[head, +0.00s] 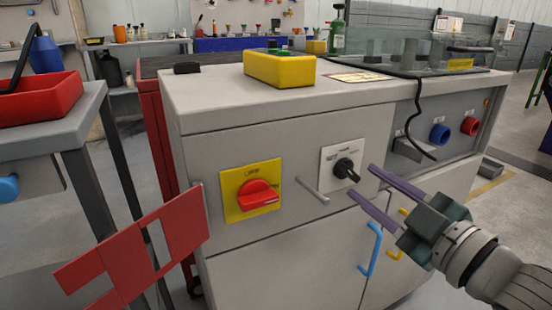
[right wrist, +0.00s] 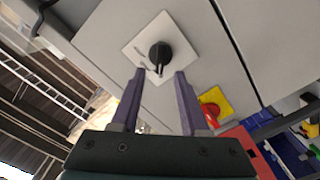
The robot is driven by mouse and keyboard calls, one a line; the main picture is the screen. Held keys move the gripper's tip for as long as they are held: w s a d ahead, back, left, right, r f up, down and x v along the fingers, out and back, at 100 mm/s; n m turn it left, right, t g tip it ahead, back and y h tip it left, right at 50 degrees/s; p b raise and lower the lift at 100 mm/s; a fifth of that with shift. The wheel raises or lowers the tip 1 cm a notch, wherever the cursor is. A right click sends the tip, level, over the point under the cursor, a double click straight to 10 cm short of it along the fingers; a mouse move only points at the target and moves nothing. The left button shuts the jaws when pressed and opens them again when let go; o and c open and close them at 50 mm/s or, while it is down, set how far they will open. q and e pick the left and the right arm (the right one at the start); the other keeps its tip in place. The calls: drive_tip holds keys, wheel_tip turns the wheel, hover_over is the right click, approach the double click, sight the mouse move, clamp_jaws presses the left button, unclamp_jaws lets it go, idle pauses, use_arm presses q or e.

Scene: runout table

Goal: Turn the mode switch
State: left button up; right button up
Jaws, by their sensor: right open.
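The mode switch is a black knob (head: 346,169) on a white square plate (head: 329,156) on the front of the grey cabinet. In the right wrist view the black knob (right wrist: 160,53) sits on its white plate (right wrist: 178,30), its pointer toward my gripper. My right gripper (head: 362,180) is open and empty, just in front of the knob and to its right in the head view. In the right wrist view its two purple fingers (right wrist: 160,73) are spread, with the knob just beyond the gap between their tips. My left gripper is not in view.
A red rotary switch (head: 258,195) on a yellow plate and a short metal bar (head: 313,190) are left of the mode switch. Blue (head: 371,250) and yellow (head: 395,243) handles sit below. A black cable (head: 418,120) hangs at right. A red cut-out panel (head: 135,250) stands at left.

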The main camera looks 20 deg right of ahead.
drive_tip(key=s, duration=0.6)
drive_tip(key=shift+s+d+p, duration=0.25)
drive_tip(key=shift+p, duration=0.2)
drive_tip(key=shift+r, duration=0.1)
wheel_tip(320, 180, up, 10)
drive_tip(key=f+m+g+h+p, duration=0.1)
drive_tip(key=m+g+h+p, duration=0.25)
drive_tip(key=p, duration=0.75)
drive_tip(key=s+a+r+m+g+y+p, duration=0.15)
drive_tip(key=s+a+r+g+p, duration=0.35)
drive_tip(key=s+r+p, duration=0.55)
drive_tip(key=s+a+r+m+g+y+p, duration=0.1)
drive_tip(key=s+a+r+m+g+p, duration=0.35)
drive_tip(key=r+p, duration=0.95)
wheel_tip(320, 180, up, 33)
drive_tip(key=s+n+g+p, duration=0.1)
drive_tip(key=p, duration=3.3)
drive_tip(key=shift+a+p, duration=0.2)
drive_tip(key=shift+p, duration=0.15)
drive_tip(key=shift+f+n, duration=0.15)
drive_tip(key=shift+n, duration=0.1)
